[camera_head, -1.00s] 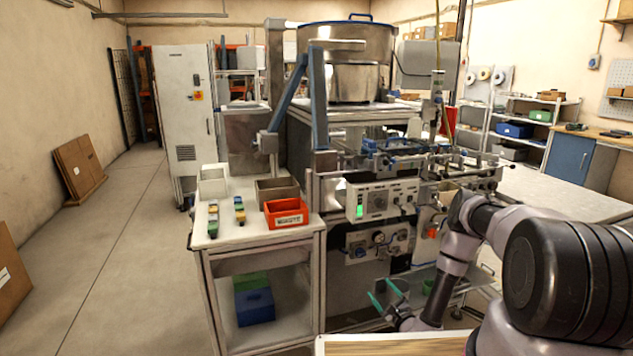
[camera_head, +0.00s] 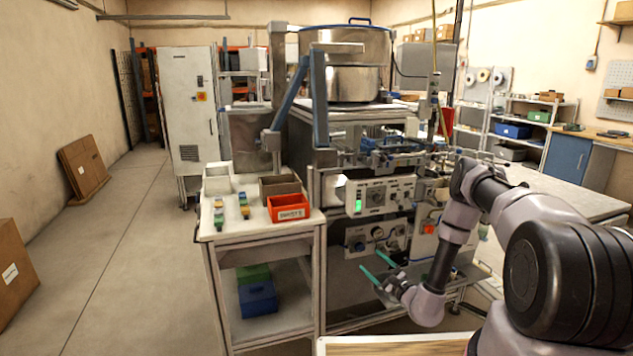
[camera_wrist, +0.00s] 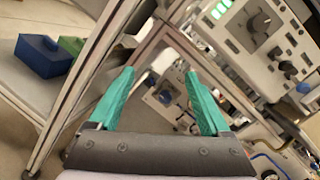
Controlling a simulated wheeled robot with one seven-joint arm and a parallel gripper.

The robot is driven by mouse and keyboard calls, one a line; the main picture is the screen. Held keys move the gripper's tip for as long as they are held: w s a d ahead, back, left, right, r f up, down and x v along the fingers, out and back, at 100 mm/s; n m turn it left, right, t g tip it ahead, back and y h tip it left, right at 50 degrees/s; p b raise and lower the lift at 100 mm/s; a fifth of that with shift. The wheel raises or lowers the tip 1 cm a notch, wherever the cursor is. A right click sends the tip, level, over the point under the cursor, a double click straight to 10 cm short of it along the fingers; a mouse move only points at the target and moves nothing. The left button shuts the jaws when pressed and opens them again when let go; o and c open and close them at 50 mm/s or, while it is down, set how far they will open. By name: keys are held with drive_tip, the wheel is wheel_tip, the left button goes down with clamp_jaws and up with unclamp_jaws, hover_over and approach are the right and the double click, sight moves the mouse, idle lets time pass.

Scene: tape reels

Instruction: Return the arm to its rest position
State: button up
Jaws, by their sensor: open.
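My gripper (camera_head: 377,270) has green fingers and hangs low in front of the machine, to the right of the white side table. Its fingers are spread apart with nothing between them. In the wrist view my gripper (camera_wrist: 158,98) also shows open and empty, with the machine's metal frame and control panel beyond the fingertips. My arm (camera_head: 462,222) is bent, with its elbow up at the right and its forearm hanging down.
The machine (camera_head: 350,215) with its control panel stands close ahead. The side table (camera_head: 250,238) carries a red bin (camera_head: 288,207), other bins and small coloured blocks. Blue (camera_head: 257,300) and green boxes sit on its lower shelf. The floor at left is open.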

drive_tip(key=s+a+r+n+g+y, duration=0.1)
drive_tip(key=a+r+n+g+y, duration=0.2)
drive_tip(key=r, duration=0.6)
drive_tip(key=s+a+r+n+g+y, duration=0.1)
drive_tip(key=a+r+n+g+y, duration=0.2)
drive_tip(key=r, duration=0.6)
drive_tip(key=a+r+n+g+y, duration=0.1)
drive_tip(key=a+r+n+g, duration=0.1)
drive_tip(key=r+n+g, duration=0.5)
drive_tip(key=s+a+r+n+g+h, duration=0.1)
drive_tip(key=s+r+n+g+h, duration=0.3)
drive_tip(key=s+r, duration=0.95)
drive_tip(key=s+d+r+n+t+h, duration=0.1)
drive_tip(key=s+d+r+t+h, duration=0.7)
drive_tip(key=s, duration=1)
drive_tip(key=d+r+h, duration=0.3)
drive_tip(key=d+r, duration=0.3)
drive_tip(key=r, duration=0.1)
drive_tip(key=shift+d+r+n, duration=0.15)
drive_tip(key=shift+d+n, duration=0.05)
drive_tip(key=shift+n, duration=0.1)
drive_tip(key=shift+w, duration=0.15)
